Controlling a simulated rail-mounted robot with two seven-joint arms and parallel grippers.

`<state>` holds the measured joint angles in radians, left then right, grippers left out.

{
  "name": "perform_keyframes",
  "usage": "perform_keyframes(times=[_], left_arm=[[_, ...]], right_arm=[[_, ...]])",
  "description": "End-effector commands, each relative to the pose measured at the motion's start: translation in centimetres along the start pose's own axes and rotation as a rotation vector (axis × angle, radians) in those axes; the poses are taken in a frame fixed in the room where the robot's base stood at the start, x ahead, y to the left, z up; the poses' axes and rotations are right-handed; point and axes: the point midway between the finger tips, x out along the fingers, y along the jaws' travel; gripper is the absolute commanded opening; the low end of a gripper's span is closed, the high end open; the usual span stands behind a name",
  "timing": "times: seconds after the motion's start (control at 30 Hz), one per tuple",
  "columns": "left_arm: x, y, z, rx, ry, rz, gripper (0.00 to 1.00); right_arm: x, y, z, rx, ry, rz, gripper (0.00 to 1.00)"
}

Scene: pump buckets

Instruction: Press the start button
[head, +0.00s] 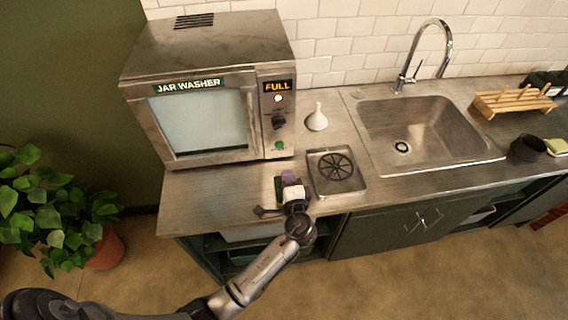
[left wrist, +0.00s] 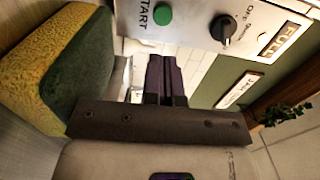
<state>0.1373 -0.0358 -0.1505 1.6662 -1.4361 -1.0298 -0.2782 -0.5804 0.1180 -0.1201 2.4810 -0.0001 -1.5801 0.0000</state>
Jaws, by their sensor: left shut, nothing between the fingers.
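The jar washer (head: 205,85) is a brown-grey metal box with a large front window at the left end of the counter. Its green start button (head: 279,145) is low on the right-hand panel, under a black knob (head: 279,121) and a lit "FULL" sign (head: 277,86). In the left wrist view the green start button (left wrist: 163,15) lies beside the printed word START, beyond the fingertips. My left gripper (head: 289,175) is over the counter in front of the panel, its dark purple fingers (left wrist: 164,65) shut and empty, apart from the button. My right gripper is not in view.
A yellow and green sponge (left wrist: 60,65) is close beside my left gripper. A white funnel (head: 317,120) and a drain plate (head: 337,171) are to the right of the washer. A sink (head: 420,130) with a faucet and a wooden rack (head: 512,102) stand further right.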

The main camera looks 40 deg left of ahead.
Motion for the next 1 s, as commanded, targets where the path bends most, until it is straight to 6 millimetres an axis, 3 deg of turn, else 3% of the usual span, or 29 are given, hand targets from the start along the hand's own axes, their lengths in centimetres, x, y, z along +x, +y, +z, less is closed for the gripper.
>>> perform_keyframes(times=[0.1,0.3,1.0], left_arm=[[-1.7,0.1,0.0,-0.001,0.000,0.002,0.00],[-3.2,0.0,0.0,-0.001,0.000,0.000,0.00],[-3.5,-0.1,-0.1,-0.001,0.000,0.000,0.00]], right_arm=[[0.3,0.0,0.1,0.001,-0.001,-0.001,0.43],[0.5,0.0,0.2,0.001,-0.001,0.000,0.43],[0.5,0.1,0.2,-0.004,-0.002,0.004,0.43]])
